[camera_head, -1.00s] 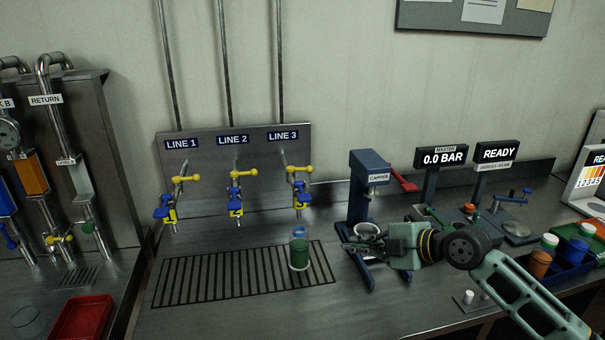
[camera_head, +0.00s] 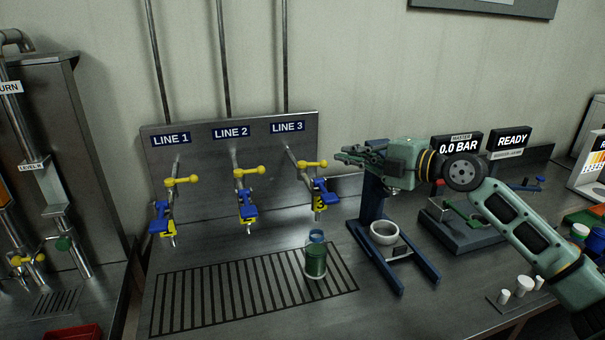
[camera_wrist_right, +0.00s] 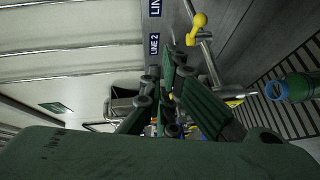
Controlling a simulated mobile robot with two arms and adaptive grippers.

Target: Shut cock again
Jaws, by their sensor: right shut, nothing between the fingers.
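Three cocks hang from the back panel: the Line 1 cock (camera_head: 170,205), the Line 2 cock (camera_head: 246,195) and the Line 3 cock (camera_head: 318,185). Each has a yellow ball-ended lever and a blue part. A green bottle with a bluish neck (camera_head: 316,262) stands upright on the drain grate, below the Line 3 cock. It also shows at the right of the right wrist view (camera_wrist_right: 292,88). My right gripper (camera_head: 345,156) is shut and empty, raised just right of the Line 3 lever and apart from it. My left gripper is out of view.
The blue capper stand (camera_head: 370,208), with a white ring-shaped cup (camera_head: 384,232), is partly hidden behind my right gripper. A display (camera_head: 457,147) reads 0.0 BAR and another (camera_head: 513,140) reads READY. The left part of the grate (camera_head: 200,300) is clear.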

